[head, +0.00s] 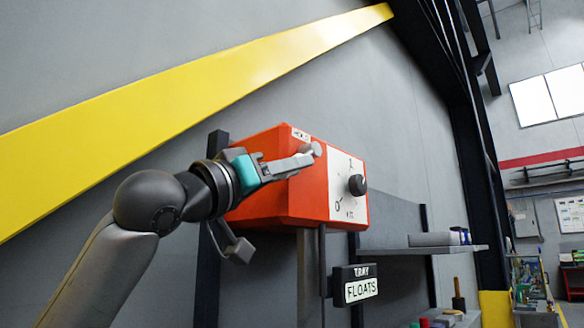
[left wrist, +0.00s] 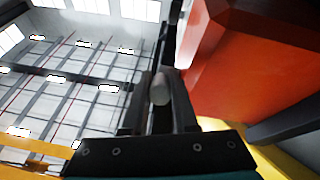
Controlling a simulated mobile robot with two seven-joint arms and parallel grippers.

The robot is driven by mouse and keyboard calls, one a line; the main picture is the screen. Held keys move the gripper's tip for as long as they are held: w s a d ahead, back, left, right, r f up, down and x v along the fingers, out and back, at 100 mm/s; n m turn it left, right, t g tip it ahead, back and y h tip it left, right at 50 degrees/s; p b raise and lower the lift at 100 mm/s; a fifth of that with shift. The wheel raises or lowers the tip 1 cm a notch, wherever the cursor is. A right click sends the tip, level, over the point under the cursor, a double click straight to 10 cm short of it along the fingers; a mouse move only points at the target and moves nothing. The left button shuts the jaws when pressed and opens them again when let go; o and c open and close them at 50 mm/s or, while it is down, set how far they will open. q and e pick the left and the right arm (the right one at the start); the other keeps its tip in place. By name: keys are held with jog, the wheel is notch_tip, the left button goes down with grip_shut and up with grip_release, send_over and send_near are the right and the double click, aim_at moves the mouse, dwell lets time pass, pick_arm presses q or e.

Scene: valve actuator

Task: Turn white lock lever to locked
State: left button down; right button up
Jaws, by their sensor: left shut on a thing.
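The orange valve actuator box (head: 270,205) is mounted at the wall and also fills the upper right of the left wrist view (left wrist: 245,60). Its white front panel (head: 346,185) carries a black round knob (head: 357,185). My left gripper (head: 304,157) reaches across the box's left side to its upper front edge and is shut on the light lock lever. The rounded pale end of the lever (head: 314,149) shows at the fingertips; it also shows between the two fingers in the left wrist view (left wrist: 160,89). The rest of the lever is hidden by the fingers. My right gripper is not in view.
A black sign reading "TRAY FLOATS" (head: 356,284) hangs below the box. A grey shelf (head: 425,249) stands to its right. A yellow band (head: 190,100) crosses the wall above. The space in front of the panel looks clear.

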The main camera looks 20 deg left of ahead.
pick_arm(q)
jog(key=b, duration=0.1)
jog(key=f+t+b, duration=0.1)
jog(key=b, duration=0.1)
jog(key=shift+w+d+f, duration=0.15)
jog(key=shift+w, duration=0.2)
jog(key=shift+w+f+t+h+b, duration=0.1)
jog(key=shift+w+t+h+b, duration=0.2)
jog(key=shift+t+h+b, duration=0.35)
jog(key=c, duration=1)
grip_release()
jog(key=shift+s, duration=0.1)
jog(key=shift+b+v, duration=2.7)
jog(key=shift+v, duration=4.85)
